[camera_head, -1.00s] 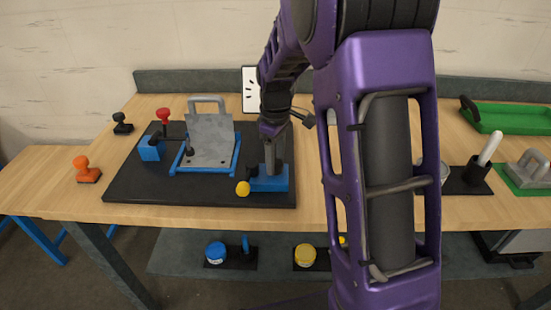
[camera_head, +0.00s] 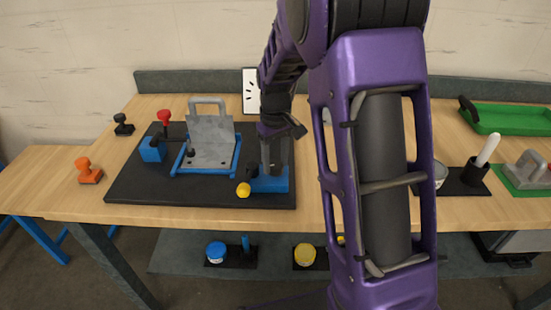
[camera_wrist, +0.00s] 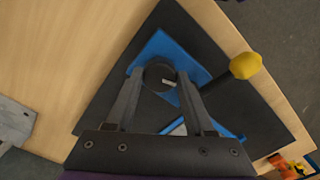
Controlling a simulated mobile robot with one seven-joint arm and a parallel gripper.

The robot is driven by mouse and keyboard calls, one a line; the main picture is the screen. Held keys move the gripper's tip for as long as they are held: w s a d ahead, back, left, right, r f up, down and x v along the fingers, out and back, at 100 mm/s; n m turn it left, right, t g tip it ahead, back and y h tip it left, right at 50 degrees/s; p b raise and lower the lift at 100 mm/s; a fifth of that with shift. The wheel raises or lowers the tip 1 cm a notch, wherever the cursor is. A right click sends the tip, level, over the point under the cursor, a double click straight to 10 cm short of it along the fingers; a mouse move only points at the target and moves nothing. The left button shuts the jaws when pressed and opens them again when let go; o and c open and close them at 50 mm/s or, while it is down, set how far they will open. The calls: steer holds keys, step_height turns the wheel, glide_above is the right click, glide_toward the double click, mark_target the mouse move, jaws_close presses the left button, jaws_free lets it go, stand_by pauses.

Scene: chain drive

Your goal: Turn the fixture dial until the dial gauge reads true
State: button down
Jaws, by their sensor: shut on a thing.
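My gripper (camera_wrist: 160,95) has its fingertips on both sides of a dark round dial (camera_wrist: 160,73) with a small pale mark, shut on it. The dial sits on a blue block (camera_wrist: 199,75). In the head view, my gripper (camera_head: 272,163) points down onto the blue block (camera_head: 270,185) at the right end of the black fixture plate (camera_head: 125,190); the dial is hidden there. A white panel with dark marks (camera_head: 249,90), perhaps the gauge, stands behind the plate, partly covered by my arm. Its reading cannot be made out.
A yellow-knobbed lever (camera_head: 243,190) juts out beside the blue block; it also shows in the wrist view (camera_wrist: 246,66). A grey plate with a handle (camera_head: 210,142) stands left of my gripper. A red knob (camera_head: 163,117) and an orange stamp-like piece (camera_head: 88,170) are further left.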

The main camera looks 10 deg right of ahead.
mark_target(276, 164)
steer(key=shift+m, duration=1.2)
steer(key=shift+c, duration=1.4)
jaws_free()
step_height(276, 164, up, 18)
steer(key=p, duration=0.1)
steer(key=shift+f, duration=0.25)
